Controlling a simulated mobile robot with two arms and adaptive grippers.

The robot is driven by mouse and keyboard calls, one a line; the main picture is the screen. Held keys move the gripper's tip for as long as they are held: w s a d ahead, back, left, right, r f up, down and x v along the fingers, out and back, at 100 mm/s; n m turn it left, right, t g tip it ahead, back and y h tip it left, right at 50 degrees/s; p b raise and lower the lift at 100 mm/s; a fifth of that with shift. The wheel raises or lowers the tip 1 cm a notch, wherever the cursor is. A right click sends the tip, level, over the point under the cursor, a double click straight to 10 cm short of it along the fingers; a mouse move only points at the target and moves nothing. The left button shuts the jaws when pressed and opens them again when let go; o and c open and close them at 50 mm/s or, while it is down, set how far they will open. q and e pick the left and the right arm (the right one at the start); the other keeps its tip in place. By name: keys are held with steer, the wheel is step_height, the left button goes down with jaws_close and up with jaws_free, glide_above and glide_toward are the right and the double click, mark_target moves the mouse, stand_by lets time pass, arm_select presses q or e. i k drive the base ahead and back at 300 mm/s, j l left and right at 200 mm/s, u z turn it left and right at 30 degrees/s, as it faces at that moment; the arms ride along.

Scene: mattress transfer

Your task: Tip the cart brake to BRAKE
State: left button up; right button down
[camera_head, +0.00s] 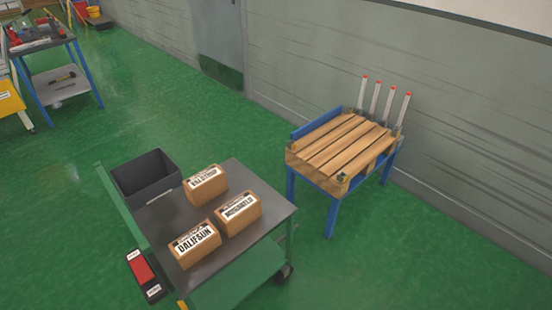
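The cart (280,215) stands at the lower middle, with a dark grey top and a green frame. Its brake (141,268) is a red rocker in a black housing, low on the left side of the cart. A small white label sits at each end of the housing, too small to read. I cannot tell which way the rocker is tipped. Neither of my grippers is in view.
Several labelled brown boxes, one of them a front box (195,245), and a dark bin (145,180) stand on the cart. A blue stand (331,215) holds a wooden pallet (340,148) by the wall. A tool bench (60,85) is far left. Green floor is clear between them.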

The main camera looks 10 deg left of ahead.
mark_target(143, 271)
steer(key=u, duration=1.6)
